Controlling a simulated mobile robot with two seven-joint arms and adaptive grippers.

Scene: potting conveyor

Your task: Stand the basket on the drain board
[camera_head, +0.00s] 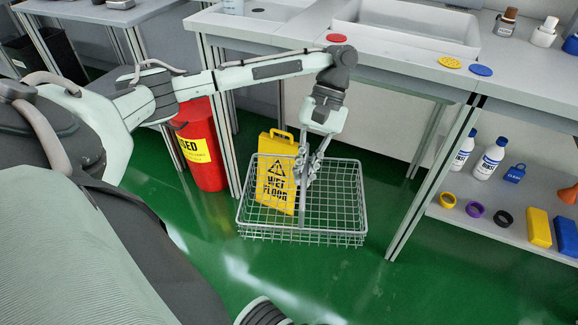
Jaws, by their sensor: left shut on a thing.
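The wire basket (335,238) is a grey open mesh box in the middle of the view, low over the green floor. It looks roughly level; I cannot tell whether its base touches the floor. My left gripper (306,176) reaches down from above and is shut on the upright handle or bar at the basket's middle. The fingers hide part of that grip. A pale counter (300,34) with a sink basin (400,38) is above and behind the basket. I cannot clearly pick out the drain board on it. My right gripper is not in view.
A yellow wet-floor sign (275,165) stands directly behind the basket's left part. A red bin (205,150) stands further left. Right of the basket, a counter leg (432,185) and a lower shelf (490,222) with bottles, rings and blocks stand close. Coloured discs (449,63) lie on the counter.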

